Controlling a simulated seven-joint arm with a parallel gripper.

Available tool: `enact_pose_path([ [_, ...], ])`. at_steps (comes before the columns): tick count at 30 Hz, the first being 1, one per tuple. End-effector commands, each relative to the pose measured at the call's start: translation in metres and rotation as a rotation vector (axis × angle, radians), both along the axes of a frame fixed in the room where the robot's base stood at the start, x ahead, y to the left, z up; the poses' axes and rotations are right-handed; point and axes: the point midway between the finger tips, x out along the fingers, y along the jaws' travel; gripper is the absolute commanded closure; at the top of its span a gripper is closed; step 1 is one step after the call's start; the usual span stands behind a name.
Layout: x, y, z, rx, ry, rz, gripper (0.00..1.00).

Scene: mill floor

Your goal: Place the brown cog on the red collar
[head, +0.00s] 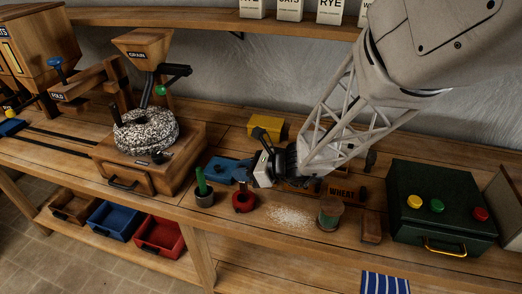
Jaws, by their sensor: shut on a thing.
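The red collar (243,203) sits on the bench with a dark opening in its top. My gripper (253,174) is shut just above and behind it, slightly to its right. What it grips is small and mostly hidden by the fingers, so I cannot make out its shape or colour. I cannot pick out the brown cog for certain anywhere else on the bench.
A blue piece (222,168) lies left of my gripper, and a green peg (202,181) stands in a grey base. A spool (330,214), spilled grain (291,216) and a dark green box (440,235) are to the right. The stone mill (146,131) stands left.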

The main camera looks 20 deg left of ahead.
Motion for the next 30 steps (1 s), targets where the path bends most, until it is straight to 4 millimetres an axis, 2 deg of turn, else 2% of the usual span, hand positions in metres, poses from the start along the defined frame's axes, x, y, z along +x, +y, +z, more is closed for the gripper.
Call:
enact_pose_path([
  [5, 0.006, 0.005, 0.0, 0.0, 0.0, 0.0, 0.98],
  [17, 0.006, 0.005, -0.003, 0.0, 0.001, 0.0, 0.98],
  [30, 0.006, 0.005, -0.034, 0.001, 0.002, -0.001, 0.98],
])
